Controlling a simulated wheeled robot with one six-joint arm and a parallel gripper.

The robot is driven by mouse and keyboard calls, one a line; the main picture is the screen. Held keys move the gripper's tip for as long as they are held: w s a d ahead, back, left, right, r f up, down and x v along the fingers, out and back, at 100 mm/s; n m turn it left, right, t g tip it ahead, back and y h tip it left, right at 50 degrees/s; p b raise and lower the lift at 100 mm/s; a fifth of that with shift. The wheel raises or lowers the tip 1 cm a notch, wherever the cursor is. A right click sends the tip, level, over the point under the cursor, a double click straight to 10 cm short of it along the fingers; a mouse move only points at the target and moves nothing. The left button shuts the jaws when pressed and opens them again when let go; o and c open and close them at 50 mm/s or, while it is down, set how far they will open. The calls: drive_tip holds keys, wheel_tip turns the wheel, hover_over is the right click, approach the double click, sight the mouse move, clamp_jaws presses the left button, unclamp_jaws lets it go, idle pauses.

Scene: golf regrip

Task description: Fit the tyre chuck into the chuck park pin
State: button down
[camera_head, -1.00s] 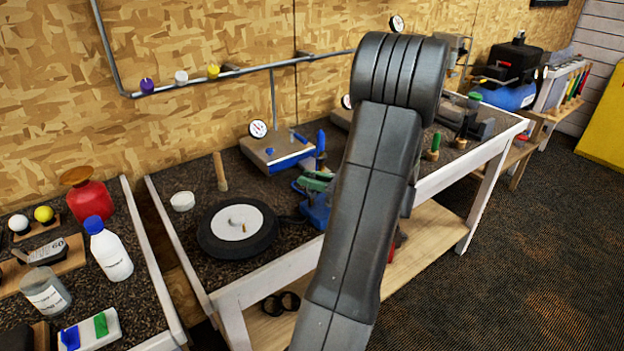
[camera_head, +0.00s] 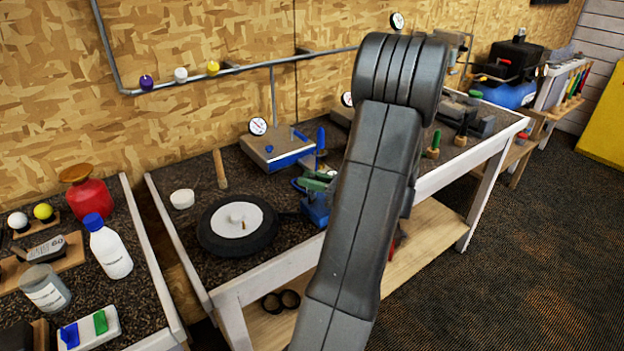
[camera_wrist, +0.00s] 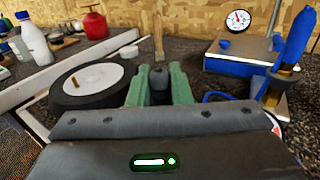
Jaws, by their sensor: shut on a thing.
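My gripper (camera_wrist: 158,88) has two green fingers shut on a small dark piece (camera_wrist: 158,76), which I take for the tyre chuck; only its rounded top shows between them. In the head view my arm hides most of the gripper, and green finger parts (camera_head: 318,181) show at its left edge. An upright tan peg (camera_wrist: 158,36) stands on the bench beyond the fingers, and in the head view it is behind the wheel (camera_head: 220,168). A brass stub (camera_wrist: 76,82) stands on the wheel's white disc. I cannot tell which one is the chuck park pin.
The black-tyred wheel (camera_head: 211,241) lies flat on the bench, left of my gripper. A blue-sided gauge box (camera_head: 272,151) stands behind. A blue-handled tool (camera_wrist: 298,40) stands upright at right, near a blue hose (camera_wrist: 217,97). A white round block (camera_head: 182,199) is left of the peg.

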drive_tip(key=shift+f+b, duration=0.35)
drive_tip(key=shift+f, duration=0.35)
drive_tip(key=c, duration=1.2)
unclamp_jaws()
drive_tip(key=shift+c, duration=0.2)
drive_tip(key=b+v, duration=0.1)
drive_tip(key=v, duration=1.3)
drive_tip(key=shift+w+a, duration=0.1)
drive_tip(key=p+x, duration=0.1)
drive_tip(key=x, duration=1.2)
drive_tip(key=shift+a, duration=0.35)
drive_tip(key=shift+r, duration=0.4)
drive_tip(key=shift+f, duration=0.1)
